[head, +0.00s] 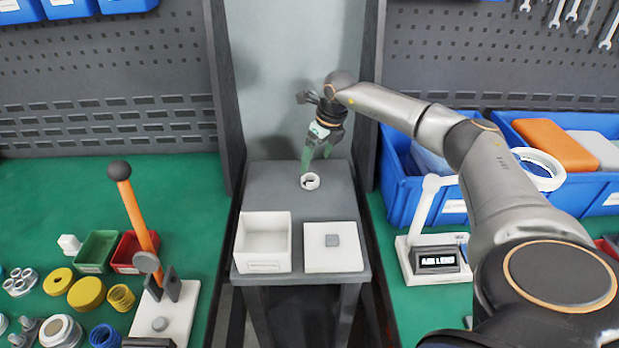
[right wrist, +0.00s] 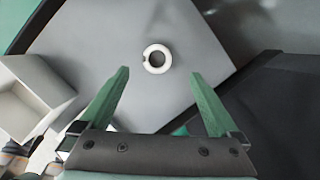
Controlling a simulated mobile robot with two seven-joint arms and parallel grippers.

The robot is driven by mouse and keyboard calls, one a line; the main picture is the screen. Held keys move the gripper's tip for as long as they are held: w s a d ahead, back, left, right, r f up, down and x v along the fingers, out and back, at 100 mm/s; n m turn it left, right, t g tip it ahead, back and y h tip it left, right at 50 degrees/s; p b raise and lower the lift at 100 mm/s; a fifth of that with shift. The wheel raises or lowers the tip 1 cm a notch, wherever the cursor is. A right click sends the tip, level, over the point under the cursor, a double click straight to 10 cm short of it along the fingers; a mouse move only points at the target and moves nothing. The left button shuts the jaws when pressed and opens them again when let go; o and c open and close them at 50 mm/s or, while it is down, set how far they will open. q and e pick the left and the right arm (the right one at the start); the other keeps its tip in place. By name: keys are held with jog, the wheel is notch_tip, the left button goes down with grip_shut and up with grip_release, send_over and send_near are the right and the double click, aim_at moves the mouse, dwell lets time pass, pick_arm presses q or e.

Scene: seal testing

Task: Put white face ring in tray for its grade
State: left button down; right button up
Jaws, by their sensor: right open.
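The white face ring (head: 310,182) lies flat on the grey stand, towards its back. In the right wrist view the ring (right wrist: 146,62) sits ahead of and between my right gripper's fingers, apart from both. My right gripper (head: 317,164) points down over the ring with its green fingers spread and nothing between them; it also shows in the right wrist view (right wrist: 160,73). An open white tray (head: 242,245) with a label stands at the stand's front left. A small green tray (head: 97,266) and a small red tray (head: 124,268) are on the left bench. My left gripper is out of view.
A lever press (head: 138,215) with an orange handle and several yellow parts are on the left bench. A display device (head: 438,260) and blue bins (head: 400,195) are on the right.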

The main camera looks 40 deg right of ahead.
aim_at(310, 178)
jog(key=x, duration=0.7)
jog(key=shift+a+f, duration=0.15)
jog(key=shift+a, duration=0.1)
jog(key=shift+c, duration=0.4)
grip_shut()
